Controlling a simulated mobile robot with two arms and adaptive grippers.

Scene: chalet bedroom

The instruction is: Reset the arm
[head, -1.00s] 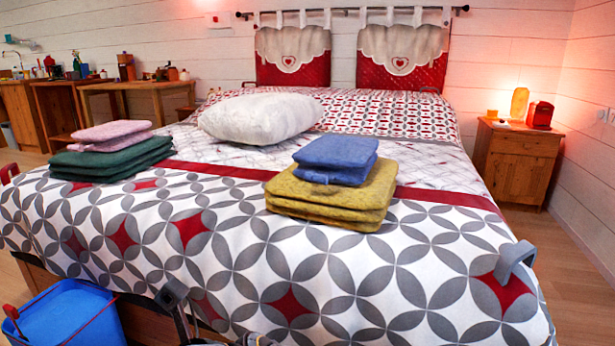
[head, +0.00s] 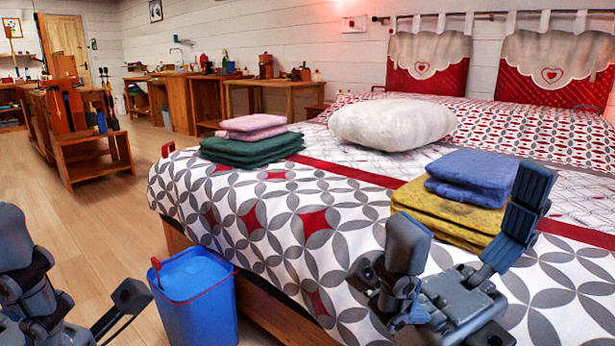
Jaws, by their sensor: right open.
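My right gripper (head: 468,212) is at the lower right of the head view, in front of the bed's near side. Its two dark grey fingers stand wide apart with nothing between them. It overlaps the yellow towels in the picture, and I cannot tell how far it is from them. Part of my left gripper (head: 18,245) shows at the lower left edge, cut off by the frame, and its opening cannot be judged. The bed (head: 275,215) carries pink towels (head: 252,126) on green towels (head: 250,150), and blue towels (head: 478,172) on yellow towels (head: 440,212).
A blue bin (head: 195,300) with a red handle stands on the floor by the bed's near left corner. A white pillow (head: 392,123) lies on the bed. A wooden table (head: 280,85) and a wooden shelf unit (head: 92,155) stand behind. The floor at left is open.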

